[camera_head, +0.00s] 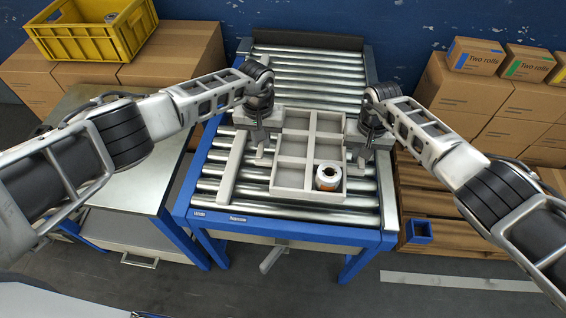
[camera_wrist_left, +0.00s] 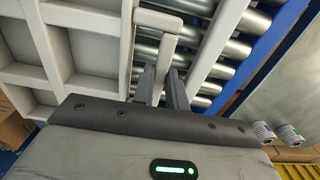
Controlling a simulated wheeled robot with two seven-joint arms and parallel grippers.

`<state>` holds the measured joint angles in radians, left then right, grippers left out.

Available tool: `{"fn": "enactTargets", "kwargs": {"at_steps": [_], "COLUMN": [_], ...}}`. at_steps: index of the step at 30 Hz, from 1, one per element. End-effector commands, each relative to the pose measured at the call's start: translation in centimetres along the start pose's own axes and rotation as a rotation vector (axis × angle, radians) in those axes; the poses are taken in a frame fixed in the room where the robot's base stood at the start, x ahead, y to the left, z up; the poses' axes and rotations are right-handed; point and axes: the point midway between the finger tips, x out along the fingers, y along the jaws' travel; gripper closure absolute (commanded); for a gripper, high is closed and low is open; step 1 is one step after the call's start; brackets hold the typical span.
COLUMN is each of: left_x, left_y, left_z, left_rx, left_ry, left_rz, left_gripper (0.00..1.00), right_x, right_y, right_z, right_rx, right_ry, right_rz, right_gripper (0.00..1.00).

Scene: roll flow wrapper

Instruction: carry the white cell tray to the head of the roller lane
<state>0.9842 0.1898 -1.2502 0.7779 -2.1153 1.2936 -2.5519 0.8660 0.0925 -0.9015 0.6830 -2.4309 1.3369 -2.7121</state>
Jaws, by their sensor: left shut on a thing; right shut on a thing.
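The white cell tray (camera_head: 312,123) is over the near half of the roller lane (camera_head: 310,70), level, with several cells. Whether it touches the rollers I cannot tell. A white and orange roll (camera_head: 328,176) stands in its front right cell; the other visible cells look empty. My left gripper (camera_head: 262,150) is shut on the tray's left side handle, and the left wrist view shows its fingers (camera_wrist_left: 165,88) at the handle (camera_wrist_left: 167,30) beside the tray wall. My right gripper (camera_head: 361,155) is shut on the tray's right side; its grip is partly hidden.
A light guide rail (camera_head: 231,168) runs along the lane left of the tray. A grey side table (camera_head: 125,185) stands at left. A yellow crate (camera_head: 92,35) sits on cartons behind it. Stacked cartons (camera_head: 465,95) stand at right. The lane's far rollers are clear.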

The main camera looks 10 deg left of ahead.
Motion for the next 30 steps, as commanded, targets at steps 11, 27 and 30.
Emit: {"fn": "enactTargets", "kwargs": {"at_steps": [11,27,30], "left_x": [0.2,3.5,4.2], "left_y": [-0.3,-0.3,-0.3], "left_z": [0.0,0.0,0.0], "left_rx": [-0.003,-0.003,-0.003], "left_ry": [-0.001,-0.001,-0.001], "left_rz": [-0.006,-0.006,-0.006], "left_gripper": [1.00,1.00,1.00], "right_x": [0.2,3.4,4.2], "right_y": [0.3,0.3,0.3], "right_z": [0.0,-0.1,-0.1], "right_rx": [0.003,0.003,0.003], "right_ry": [0.000,0.000,0.000], "right_rz": [0.005,0.005,0.005], "right_gripper": [1.00,1.00,1.00]}}
